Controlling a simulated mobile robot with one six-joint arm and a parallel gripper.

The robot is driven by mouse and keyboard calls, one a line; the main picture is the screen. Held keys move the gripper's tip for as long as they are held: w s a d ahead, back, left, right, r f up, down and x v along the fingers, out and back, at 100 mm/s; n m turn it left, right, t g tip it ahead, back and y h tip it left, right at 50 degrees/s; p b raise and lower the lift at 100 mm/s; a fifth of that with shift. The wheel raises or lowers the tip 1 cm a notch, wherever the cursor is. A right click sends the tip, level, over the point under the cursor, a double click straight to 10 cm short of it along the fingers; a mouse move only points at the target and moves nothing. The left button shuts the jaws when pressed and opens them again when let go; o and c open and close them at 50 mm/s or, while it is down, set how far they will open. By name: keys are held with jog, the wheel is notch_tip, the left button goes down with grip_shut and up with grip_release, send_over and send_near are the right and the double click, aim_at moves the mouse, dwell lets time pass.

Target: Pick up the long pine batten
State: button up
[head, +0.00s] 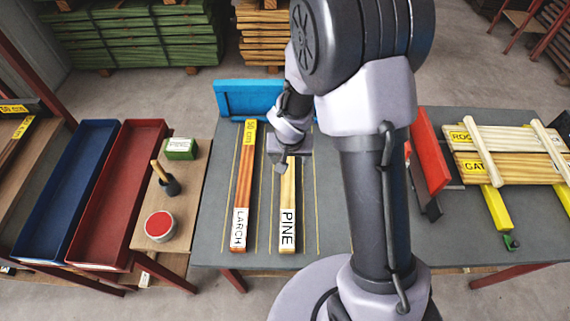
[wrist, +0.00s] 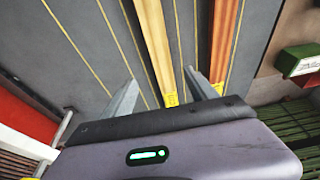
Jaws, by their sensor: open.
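The pine batten (head: 288,195) is a pale yellow strip lying lengthwise on the grey table, with a white PINE label at its near end. The larch batten (head: 242,180), redder, lies to its left with a white LARCH label. My gripper (head: 280,163) is over the far part of the pine batten and hides its far end. In the wrist view the pine batten (wrist: 153,40) runs between the open fingers of my gripper (wrist: 163,85), and nothing is held. The larch batten (wrist: 223,40) lies outside the right finger. I cannot tell the fingers' exact height above the table.
Yellow lines mark the grey table (head: 215,215). A blue stop (head: 235,98) stands at its far edge. Blue (head: 40,215) and red (head: 90,225) trays, a red paint tin (head: 159,226) and a green box (head: 180,149) are left. A red panel (head: 430,150) and labelled boards stand right.

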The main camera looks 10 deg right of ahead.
jog(key=b, duration=0.2)
send_over(288, 175)
jog(key=f, duration=0.6)
jog(key=shift+s+d+f, duration=0.1)
jog(key=shift+s+f, duration=0.15)
notch_tip(288, 175, down, 5)
jog(key=b, duration=0.4)
jog(key=shift+f, duration=0.2)
jog(key=shift+w+f, duration=0.15)
grip_shut()
